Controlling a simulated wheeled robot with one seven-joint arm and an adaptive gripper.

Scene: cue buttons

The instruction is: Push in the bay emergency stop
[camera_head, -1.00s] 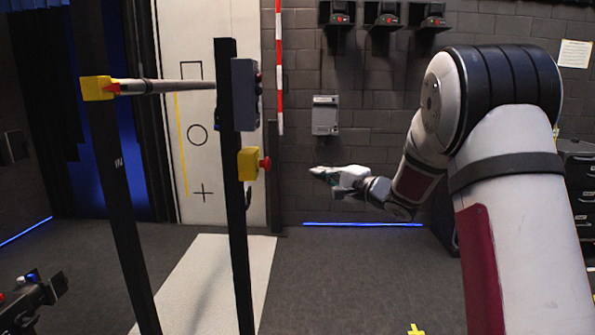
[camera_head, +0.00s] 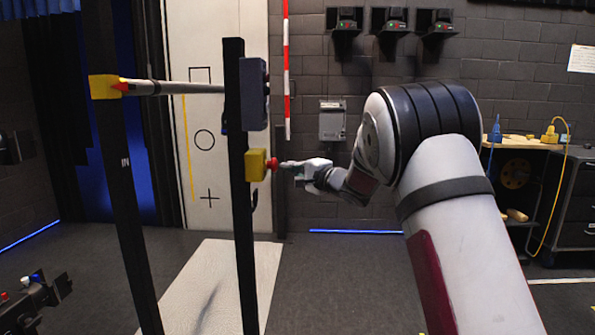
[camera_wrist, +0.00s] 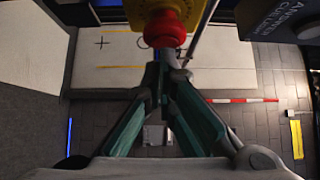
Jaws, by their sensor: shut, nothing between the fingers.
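The emergency stop is a red mushroom button (camera_head: 272,164) on a yellow box (camera_head: 256,165), fixed to the right side of a black post. My gripper (camera_head: 284,164) is shut and empty, its tips at the button's right side in the head view. In the wrist view the red button (camera_wrist: 166,30) stands just beyond the closed fingertips (camera_wrist: 165,58), with the yellow box (camera_wrist: 160,8) behind it. The tips look very close to the button face; I cannot tell whether they touch it.
A grey box (camera_head: 254,92) hangs on the same post (camera_head: 238,215) above the button, and shows at the wrist view's upper right. A bar (camera_head: 170,88) runs left to a second post (camera_head: 122,200). A bench (camera_head: 515,185) stands at right. The floor right of the posts is clear.

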